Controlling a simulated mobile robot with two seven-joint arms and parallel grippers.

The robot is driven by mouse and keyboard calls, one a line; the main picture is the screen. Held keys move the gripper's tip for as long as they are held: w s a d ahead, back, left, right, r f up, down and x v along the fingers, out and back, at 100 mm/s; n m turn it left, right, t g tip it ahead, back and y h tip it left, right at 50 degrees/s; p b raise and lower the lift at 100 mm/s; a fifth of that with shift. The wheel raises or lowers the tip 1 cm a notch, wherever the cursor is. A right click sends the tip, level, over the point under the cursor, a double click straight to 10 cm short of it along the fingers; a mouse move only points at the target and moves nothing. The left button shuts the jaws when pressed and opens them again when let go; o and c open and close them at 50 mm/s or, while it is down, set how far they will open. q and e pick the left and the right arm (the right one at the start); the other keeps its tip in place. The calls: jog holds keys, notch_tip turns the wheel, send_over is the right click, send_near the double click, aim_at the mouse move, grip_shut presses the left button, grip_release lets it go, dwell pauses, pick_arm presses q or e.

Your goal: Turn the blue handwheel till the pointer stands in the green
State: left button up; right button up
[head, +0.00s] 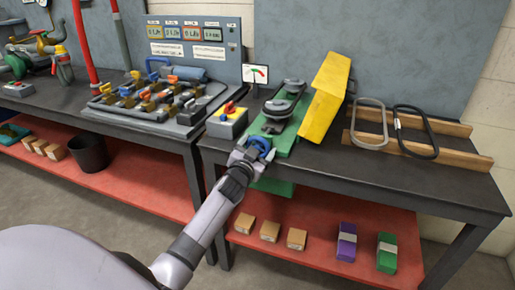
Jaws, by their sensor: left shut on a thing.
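The blue handwheel (262,143) sits at the front of a green machine (284,143) on the right bench. My left gripper (255,152) reaches up to it from below and is shut on it; the gripper covers part of the wheel. A small white gauge (256,74) with a coloured arc stands behind the machine. Its arc shows red and green parts, but the pointer is too small to read surely. My right gripper is not in view.
A yellow guard (325,97) stands open right of the machine. A control box with a red knob (228,120) is close on the left. Two belts, one grey (370,124) and one black (415,131), lie on wooden rails. Boxes sit on the red lower shelf (320,262).

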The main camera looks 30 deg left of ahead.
pick_arm(q)
jog(key=o, duration=0.9)
jog(key=shift+s, duration=0.1)
jog(key=v, duration=0.7)
jog(key=shift+p, duration=0.4)
jog(key=shift+f, duration=0.1)
